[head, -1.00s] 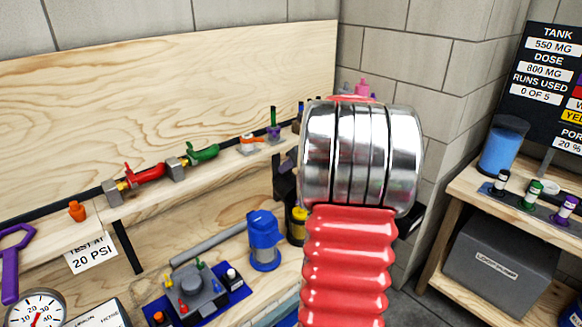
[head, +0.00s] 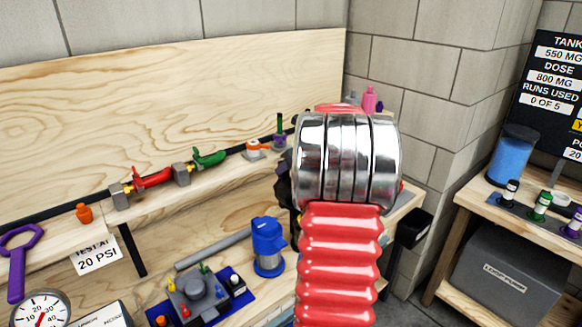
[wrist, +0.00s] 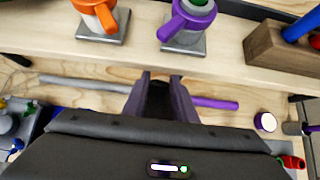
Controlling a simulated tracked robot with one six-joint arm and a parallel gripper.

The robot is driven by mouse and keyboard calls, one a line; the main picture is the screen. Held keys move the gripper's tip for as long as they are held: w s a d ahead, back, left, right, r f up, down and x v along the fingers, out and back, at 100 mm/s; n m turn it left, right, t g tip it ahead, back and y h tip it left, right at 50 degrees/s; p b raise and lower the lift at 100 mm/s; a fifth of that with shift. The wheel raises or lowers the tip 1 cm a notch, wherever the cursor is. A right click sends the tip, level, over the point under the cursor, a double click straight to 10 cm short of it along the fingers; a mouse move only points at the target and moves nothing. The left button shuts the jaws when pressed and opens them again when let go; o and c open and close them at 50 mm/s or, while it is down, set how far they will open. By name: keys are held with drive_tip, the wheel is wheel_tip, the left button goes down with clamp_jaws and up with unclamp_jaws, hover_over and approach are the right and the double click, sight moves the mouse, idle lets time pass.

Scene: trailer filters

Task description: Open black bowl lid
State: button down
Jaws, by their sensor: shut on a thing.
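My gripper (wrist: 161,82) shows in the wrist view with its two dark fingers close together over the bench. It is shut on a dark thing (wrist: 158,100), mostly hidden between the fingers and by the gripper body. I cannot tell whether this is the black bowl lid. A purple rod (wrist: 215,103) sticks out to the right of the fingers; I cannot tell whether it joins the held thing. In the head view my red and chrome arm covers the gripper's work area, and no black bowl can be made out clearly.
An orange valve (wrist: 97,15) and a purple valve (wrist: 187,20) stand on the shelf beyond the fingers. A wooden block (wrist: 275,45) is at right. A grey pipe (head: 213,248) and blue pump (head: 268,247) are on the lower bench. A rack with a blue cylinder (head: 512,155) stands right.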

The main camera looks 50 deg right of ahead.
drive_tip(key=shift+d+r, duration=0.15)
drive_tip(key=shift+r, duration=0.15)
drive_tip(key=c, duration=1.8)
unclamp_jaws()
drive_tip(key=o, duration=0.4)
drive_tip(key=shift+f, duration=0.15)
drive_tip(key=shift+c, duration=0.2)
drive_tip(key=v, duration=1.3)
drive_tip(key=shift+s+r, duration=0.2)
drive_tip(key=shift+s, duration=0.05)
